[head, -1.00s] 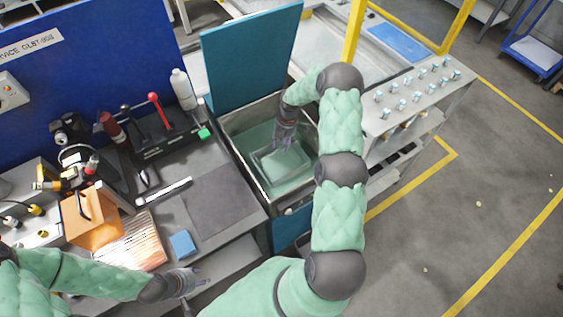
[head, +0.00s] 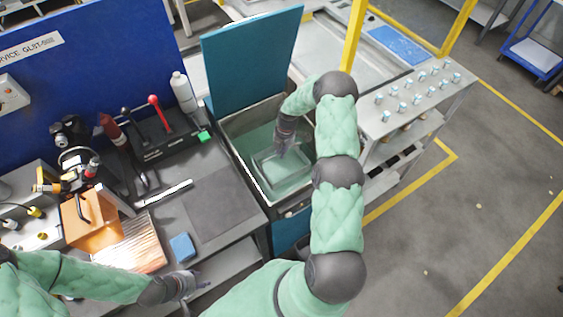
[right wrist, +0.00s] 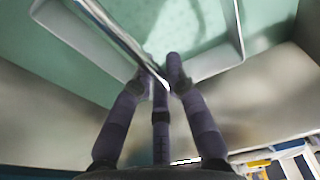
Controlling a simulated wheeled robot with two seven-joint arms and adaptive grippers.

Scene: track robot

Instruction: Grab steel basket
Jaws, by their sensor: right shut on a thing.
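The steel basket (head: 284,172) is a shallow rectangular tray with a raised rim. It sits inside the open tank (head: 237,125), in or under greenish liquid. In the right wrist view the fingers of my right gripper (right wrist: 162,78) are shut on a shiny metal bar (right wrist: 120,38) of the basket, whose pale rim (right wrist: 225,58) shows behind. My left gripper (head: 198,281) is low at the left, beside the workbench's front edge. Its finger opening is too small to tell.
The teal lid (head: 250,60) stands open behind the tank. A workbench (head: 218,200) at left holds a white bottle (head: 183,90), levers, an orange box (head: 88,215) and a blue block (head: 181,246). A metal shelf table (head: 410,105) with several small fittings stands at right.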

